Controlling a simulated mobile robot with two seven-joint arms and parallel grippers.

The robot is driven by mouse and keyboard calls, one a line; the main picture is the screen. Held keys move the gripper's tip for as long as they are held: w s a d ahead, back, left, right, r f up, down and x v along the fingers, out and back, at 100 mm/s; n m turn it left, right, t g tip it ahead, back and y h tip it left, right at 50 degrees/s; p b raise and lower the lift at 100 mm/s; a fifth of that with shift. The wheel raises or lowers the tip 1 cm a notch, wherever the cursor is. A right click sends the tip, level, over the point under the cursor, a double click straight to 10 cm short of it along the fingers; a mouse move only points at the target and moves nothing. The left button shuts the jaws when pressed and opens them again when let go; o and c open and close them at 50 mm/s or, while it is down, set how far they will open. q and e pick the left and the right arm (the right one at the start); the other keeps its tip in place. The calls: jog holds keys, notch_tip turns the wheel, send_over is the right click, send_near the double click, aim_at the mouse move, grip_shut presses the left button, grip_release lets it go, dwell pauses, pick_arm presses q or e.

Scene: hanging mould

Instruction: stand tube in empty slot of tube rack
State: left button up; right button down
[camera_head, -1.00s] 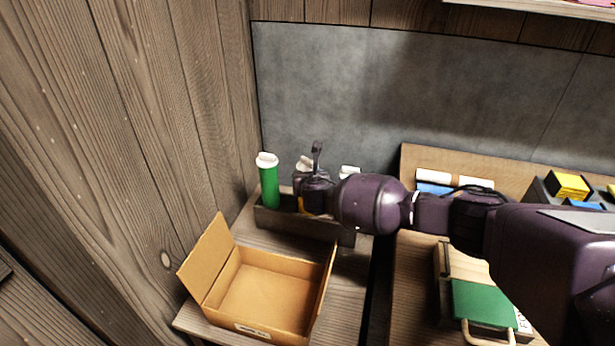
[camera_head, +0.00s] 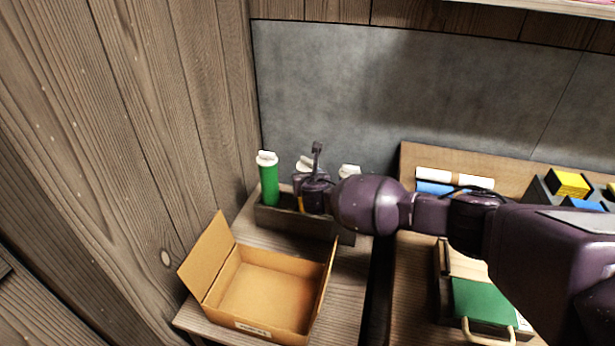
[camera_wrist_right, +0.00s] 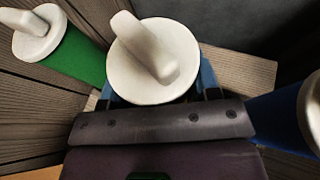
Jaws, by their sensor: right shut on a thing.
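The tube rack (camera_head: 290,222) is a long dark wooden box against the back wall. A green tube (camera_head: 269,186) with a white cap stands in its left end; it also shows in the wrist view (camera_wrist_right: 78,57). Another white-capped tube (camera_head: 349,170) is at the right end, and its body looks blue in the wrist view (camera_wrist_right: 280,118). My right gripper (camera_head: 311,195) is over the rack's middle, shut on a white-capped tube (camera_wrist_right: 153,72) between those two. The held tube looks roughly upright. Its lower end is hidden, so I cannot tell how deep it sits.
An open cardboard box (camera_head: 265,290) stands in front of the rack. To the right are a wooden tray with white and blue rolls (camera_head: 440,188), a green-topped case (camera_head: 484,302) and a dark bin with yellow and blue blocks (camera_head: 568,184). The wooden side wall is close on the left.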

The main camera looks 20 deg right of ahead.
pick_arm(q)
jog(key=shift+d+f, duration=0.1)
pick_arm(e)
jog(key=shift+s+f, duration=0.2)
jog(key=shift+f, duration=0.25)
jog(key=c, duration=0.6)
grip_release()
jog(key=o, duration=0.3)
jog(key=shift+w, duration=0.2)
pick_arm(q)
jog(key=r+p, duration=0.2)
jog(key=p, duration=0.2)
jog(key=shift+s+a+r, duration=0.25)
jog(key=shift+s+r, duration=0.05)
jog(key=shift+r, duration=0.1)
pick_arm(e)
jog(key=shift+o, duration=0.2)
jog(key=v, duration=1.1)
jog(key=shift+r, duration=0.1)
